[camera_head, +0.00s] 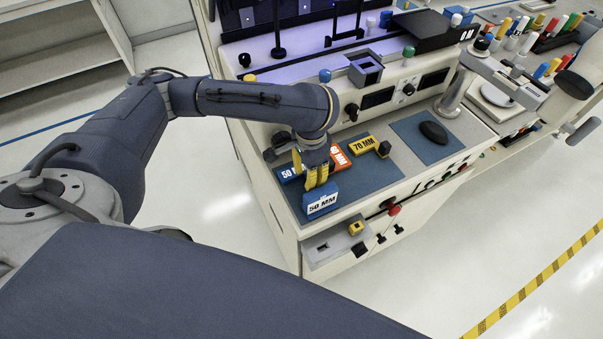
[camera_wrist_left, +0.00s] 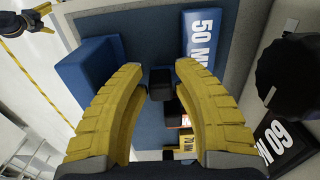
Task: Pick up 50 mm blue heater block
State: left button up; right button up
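Two blue blocks labelled 50 MM lie on a bench. The front one (camera_head: 321,203) sits near the bench's front edge; the other (camera_head: 287,174) lies behind it, to the left. The wrist view shows a labelled blue block (camera_wrist_left: 203,42) at the top and a blue block (camera_wrist_left: 88,72) at the left, partly behind a finger. My left gripper (camera_head: 318,183) points down just behind the front block. Its yellow fingers (camera_wrist_left: 161,72) are apart, with dark pieces (camera_wrist_left: 160,84) visible between them. I cannot tell which block these belong to.
An orange block (camera_head: 338,158) and a yellow 70 MM block (camera_head: 365,147) lie close by. A black block labelled 60 (camera_wrist_left: 284,142) is at the wrist view's lower right. A drawer (camera_head: 332,246) with a small yellow piece projects in front. A blue mat (camera_head: 410,130) holds a mouse.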

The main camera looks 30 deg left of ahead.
pick_arm(q)
grip_shut()
jog(key=shift+r, duration=0.15)
